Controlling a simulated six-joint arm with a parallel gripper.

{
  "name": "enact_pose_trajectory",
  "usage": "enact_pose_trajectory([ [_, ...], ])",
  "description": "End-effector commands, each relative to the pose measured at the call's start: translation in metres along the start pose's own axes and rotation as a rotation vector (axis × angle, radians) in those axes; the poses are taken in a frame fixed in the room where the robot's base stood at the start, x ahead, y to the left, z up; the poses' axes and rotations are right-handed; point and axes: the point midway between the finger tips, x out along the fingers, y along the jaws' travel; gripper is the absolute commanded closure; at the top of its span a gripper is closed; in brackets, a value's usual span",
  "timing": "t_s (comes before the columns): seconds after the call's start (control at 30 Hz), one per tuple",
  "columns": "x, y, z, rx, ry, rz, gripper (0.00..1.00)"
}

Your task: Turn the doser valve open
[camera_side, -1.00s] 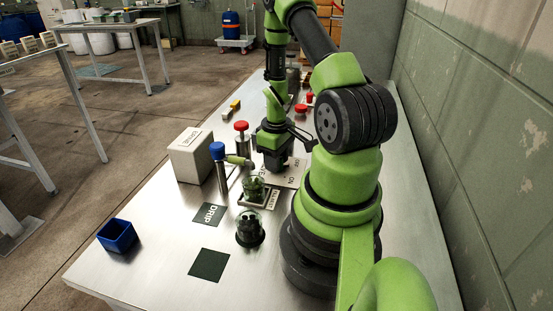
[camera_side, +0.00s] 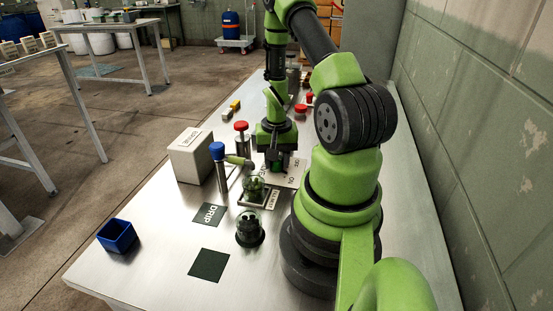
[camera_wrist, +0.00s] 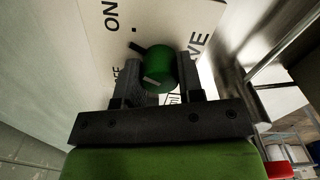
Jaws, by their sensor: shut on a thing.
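The doser valve is a green knob (camera_wrist: 158,66) on a pale label plate (camera_wrist: 165,18) marked ON and, partly hidden, OFF and VALVE. A small dark pointer at the knob's edge points up-left, toward the ON side of the plate. My gripper (camera_wrist: 161,78) is shut on the knob, with one dark finger on each side of it. In the side view my gripper (camera_side: 280,168) points straight down over the plate (camera_side: 298,173), and the knob is mostly hidden there by the fingers.
Left of my gripper stand a white box (camera_side: 191,155), a blue-topped post (camera_side: 219,165) and a red-topped post (camera_side: 242,137). Clear green-tinted vessels (camera_side: 250,229) stand nearer the camera, with a blue bin (camera_side: 118,236) at front left. The table's front is mostly clear.

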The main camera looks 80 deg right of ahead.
Motion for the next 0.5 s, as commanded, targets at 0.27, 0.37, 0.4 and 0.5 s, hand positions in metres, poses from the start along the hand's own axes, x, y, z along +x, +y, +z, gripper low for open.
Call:
enact_pose_trajectory([
  [0.27,-0.0003,0.0005,0.0013,0.209,-0.005,0.002,0.89],
  [0.37,-0.0003,0.0004,0.0014,0.262,-0.005,0.002,0.89],
  [0.4,-0.0003,0.0004,0.0014,0.280,-0.005,0.002,0.89],
  [0.5,-0.0003,0.0004,0.0014,0.316,-0.005,0.002,0.89],
])
